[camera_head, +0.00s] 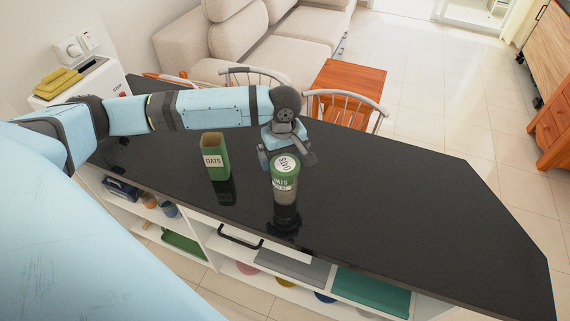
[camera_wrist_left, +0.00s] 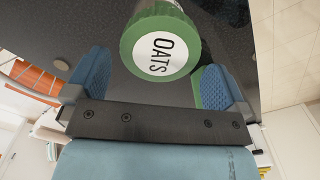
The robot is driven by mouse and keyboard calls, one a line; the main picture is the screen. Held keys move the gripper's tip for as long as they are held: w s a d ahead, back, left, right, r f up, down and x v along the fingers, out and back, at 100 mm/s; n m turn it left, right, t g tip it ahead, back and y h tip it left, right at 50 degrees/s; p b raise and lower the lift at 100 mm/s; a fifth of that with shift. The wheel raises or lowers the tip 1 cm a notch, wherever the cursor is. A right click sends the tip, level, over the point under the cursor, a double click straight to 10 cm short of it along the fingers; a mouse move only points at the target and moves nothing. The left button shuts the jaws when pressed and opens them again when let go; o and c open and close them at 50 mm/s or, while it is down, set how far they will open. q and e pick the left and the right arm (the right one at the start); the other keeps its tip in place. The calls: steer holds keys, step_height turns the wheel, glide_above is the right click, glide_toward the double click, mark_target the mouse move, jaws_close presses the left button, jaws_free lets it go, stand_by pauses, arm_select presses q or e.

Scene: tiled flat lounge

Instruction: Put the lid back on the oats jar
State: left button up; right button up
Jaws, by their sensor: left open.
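The oats jar (camera_head: 285,196) stands upright near the front edge of the dark counter, with a pale OATS label. A green lid (camera_head: 285,163) with a white OATS disc is on its top; I cannot tell how firmly it sits. My left gripper (camera_head: 287,156) is open and empty just behind the jar. In the left wrist view the lid (camera_wrist_left: 160,50) lies ahead of the open left gripper (camera_wrist_left: 157,66), between the lines of its blue fingers. The jar body is mostly hidden there. My right gripper is not in view.
A green open-topped OATS box (camera_head: 214,157) stands left of the jar on the counter (camera_head: 420,210). The counter is bare to the right. Chairs (camera_head: 345,108) and a wooden table (camera_head: 348,78) are behind it. Shelves with trays lie below the front edge.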

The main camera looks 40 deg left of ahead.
mark_target(284, 162)
arm_select(q)
steer(key=shift+f, duration=0.9)
steer(key=c, duration=0.9)
steer(key=shift+o, duration=0.2)
steer(key=shift+r, duration=0.1)
step_height(284, 162, up, 20)
